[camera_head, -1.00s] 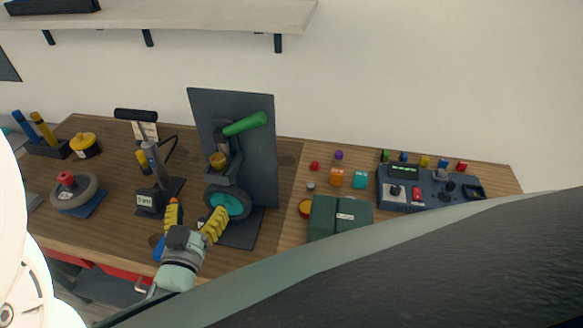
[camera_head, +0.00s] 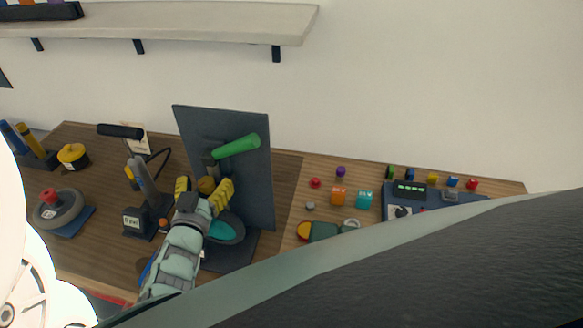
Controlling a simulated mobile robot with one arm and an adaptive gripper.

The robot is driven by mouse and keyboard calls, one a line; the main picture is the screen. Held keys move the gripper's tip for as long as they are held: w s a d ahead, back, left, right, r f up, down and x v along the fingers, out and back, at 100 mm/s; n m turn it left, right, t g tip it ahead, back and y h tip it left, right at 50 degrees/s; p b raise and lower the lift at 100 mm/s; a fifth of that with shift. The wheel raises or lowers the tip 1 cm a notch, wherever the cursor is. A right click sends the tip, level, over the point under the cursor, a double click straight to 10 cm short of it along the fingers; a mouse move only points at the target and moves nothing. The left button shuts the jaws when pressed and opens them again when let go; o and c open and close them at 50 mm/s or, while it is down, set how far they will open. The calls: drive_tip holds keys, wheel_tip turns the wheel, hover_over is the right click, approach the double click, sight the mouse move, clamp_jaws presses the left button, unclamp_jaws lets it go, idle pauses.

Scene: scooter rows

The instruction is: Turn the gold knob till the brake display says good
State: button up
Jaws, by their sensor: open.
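The gold knob (camera_head: 206,186) sits on the dark upright stand, below the green handle (camera_head: 236,146) and above the teal-hubbed wheel (camera_head: 226,231). My gripper (camera_head: 205,183) has its two yellow fingers spread, one on each side of the knob in the picture. I cannot tell whether they touch it. My gripper and wrist cover part of the stand and wheel. No display reading good is legible. A small box display (camera_head: 134,221) beside the pump shows tiny text, and a green-lit screen (camera_head: 410,188) on the right console is too small to read.
The stand's dark back panel (camera_head: 258,195) rises close behind the gripper. The pump (camera_head: 146,180) stands to the left, near a loose wheel (camera_head: 60,210) and a yellow pot (camera_head: 73,155). Small coloured blocks lie right. A shelf (camera_head: 200,22) hangs above. My arm hides the front right.

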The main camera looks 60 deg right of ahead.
drive_tip(key=shift+d, duration=0.2)
drive_tip(key=shift+c, duration=0.3)
drive_tip(key=shift+a, duration=0.1)
drive_tip(key=c, duration=1.1)
